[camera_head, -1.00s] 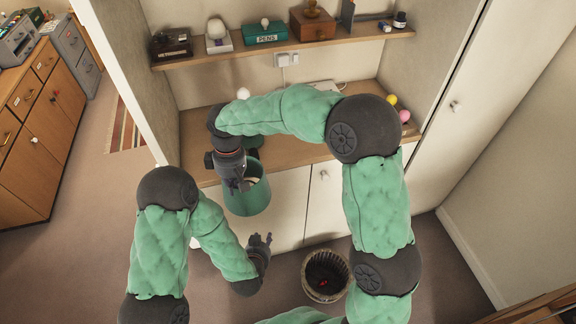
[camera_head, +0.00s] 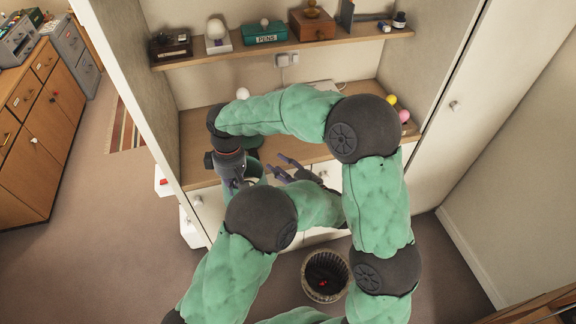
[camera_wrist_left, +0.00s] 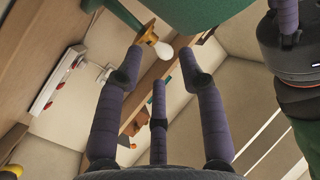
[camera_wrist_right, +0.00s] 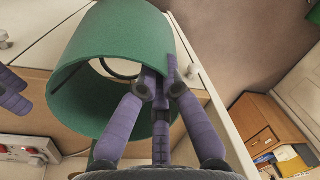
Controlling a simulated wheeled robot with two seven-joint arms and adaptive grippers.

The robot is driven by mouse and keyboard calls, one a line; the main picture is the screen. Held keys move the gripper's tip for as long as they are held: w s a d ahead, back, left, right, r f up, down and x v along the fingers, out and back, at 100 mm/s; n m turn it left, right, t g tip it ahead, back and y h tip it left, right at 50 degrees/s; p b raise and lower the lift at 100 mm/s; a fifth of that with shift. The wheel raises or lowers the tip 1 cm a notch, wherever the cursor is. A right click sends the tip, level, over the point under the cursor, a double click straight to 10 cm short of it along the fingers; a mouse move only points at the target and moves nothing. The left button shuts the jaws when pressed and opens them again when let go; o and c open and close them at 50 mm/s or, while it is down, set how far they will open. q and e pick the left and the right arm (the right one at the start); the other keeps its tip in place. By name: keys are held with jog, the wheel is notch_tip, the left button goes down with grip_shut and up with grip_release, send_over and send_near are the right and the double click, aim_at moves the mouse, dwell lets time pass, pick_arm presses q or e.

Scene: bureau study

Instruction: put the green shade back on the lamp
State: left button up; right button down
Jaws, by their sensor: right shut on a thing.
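The green shade (camera_wrist_right: 135,45) hangs in my right gripper (camera_wrist_right: 158,85), whose fingers are shut on its rim. In the head view the right gripper (camera_head: 236,180) is at the desk's front edge, and the shade is largely hidden by my left arm. My left gripper (camera_head: 293,172) is just right of it, fingers spread and empty. The left wrist view shows the lamp's bare bulb (camera_wrist_left: 162,49) in a brass socket (camera_wrist_left: 147,33), beyond the open fingers (camera_wrist_left: 160,80) and apart from them. Part of the shade (camera_wrist_left: 215,18) is above.
The wooden desk (camera_head: 200,172) sits below a shelf (camera_head: 340,39) holding a pens box (camera_head: 265,35) and other items. Yellow and pink balls (camera_head: 398,107) lie at the desk's right. A waste basket (camera_head: 326,276) stands on the floor in front.

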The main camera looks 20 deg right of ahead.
aim_at(257, 169)
pick_arm(q)
notch_tip(257, 169, up, 3)
jog(key=s+d+n+g+y, duration=0.1)
jog(key=s+n+g+y, duration=0.15)
jog(key=n+g, duration=0.35)
jog(key=shift+n+t+h, duration=0.25)
jog(key=shift+n+t, duration=0.15)
jog(key=shift+t, duration=0.1)
jog(key=x, duration=1.2)
jog(key=shift+s+d+f, duration=0.1)
jog(key=shift+f, duration=0.1)
pick_arm(e)
jog(key=shift+r, duration=0.1)
pick_arm(q)
jog(key=c, duration=0.8)
jog(key=shift+d, duration=0.1)
pick_arm(e)
jog(key=shift+a, duration=0.1)
